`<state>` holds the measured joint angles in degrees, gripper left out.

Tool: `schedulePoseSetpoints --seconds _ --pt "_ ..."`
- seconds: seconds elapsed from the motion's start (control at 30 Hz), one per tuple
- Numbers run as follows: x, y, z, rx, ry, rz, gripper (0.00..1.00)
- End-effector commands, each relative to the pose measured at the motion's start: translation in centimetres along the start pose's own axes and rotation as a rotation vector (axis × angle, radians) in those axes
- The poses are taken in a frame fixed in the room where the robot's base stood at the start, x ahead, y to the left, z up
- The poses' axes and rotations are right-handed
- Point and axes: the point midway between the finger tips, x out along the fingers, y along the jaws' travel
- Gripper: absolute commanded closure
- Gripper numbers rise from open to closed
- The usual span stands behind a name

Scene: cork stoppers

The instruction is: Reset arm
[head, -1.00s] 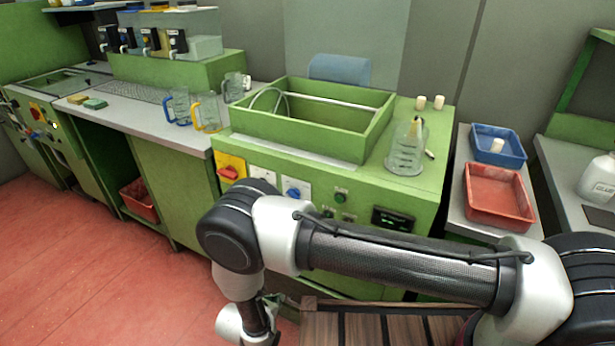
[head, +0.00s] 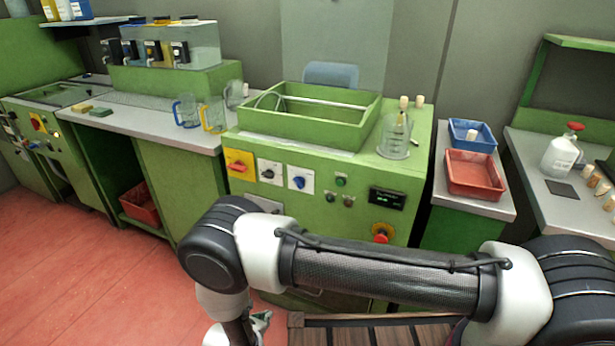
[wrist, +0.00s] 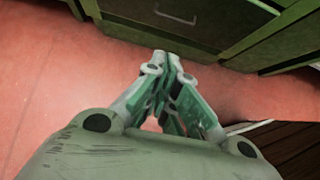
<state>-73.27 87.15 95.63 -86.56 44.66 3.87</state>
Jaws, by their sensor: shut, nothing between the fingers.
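My gripper (wrist: 165,60) is shut and empty in the wrist view, pointing down over the red floor beside a green cabinet front. In the head view part of my gripper (head: 262,322) shows low, left of the wooden slats, mostly hidden by my own arm. My arm stretches across the lower part of the head view. Two cork stoppers (head: 419,101) stand on the green bench top behind a clear glass vessel (head: 394,140). Another pale stopper (head: 472,134) lies in the blue tray (head: 461,124).
A red tray (head: 474,187) sits in front of the blue one. A white bottle with a red cap (head: 560,155) and several corks (head: 590,176) are on the right bench. Red floor (head: 90,260) is clear at left.

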Motion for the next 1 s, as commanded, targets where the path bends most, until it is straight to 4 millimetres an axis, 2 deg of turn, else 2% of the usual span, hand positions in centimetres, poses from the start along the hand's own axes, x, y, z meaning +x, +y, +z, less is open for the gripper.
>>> schedulePoseSetpoints --seconds 0.17,0.47,0.57,0.67,0.87,0.97,1.0 --pt "0.2 -0.8 0.6 0.017 -0.017 -0.03 1.0" --pt "0.9 -5.8 1.9 0.067 -0.053 -0.158 1.0" --pt "0.3 -7.8 3.2 0.108 -0.073 -0.221 1.0" --pt "-1.2 -9.1 5.8 0.182 -0.088 -0.288 1.0" --pt "-4.5 -10.9 12.1 0.362 -0.099 -0.415 1.0" --pt "-6.6 -12.0 16.1 0.481 -0.094 -0.486 1.0" --pt "-7.6 -12.5 17.9 0.539 -0.09 -0.518 1.0"
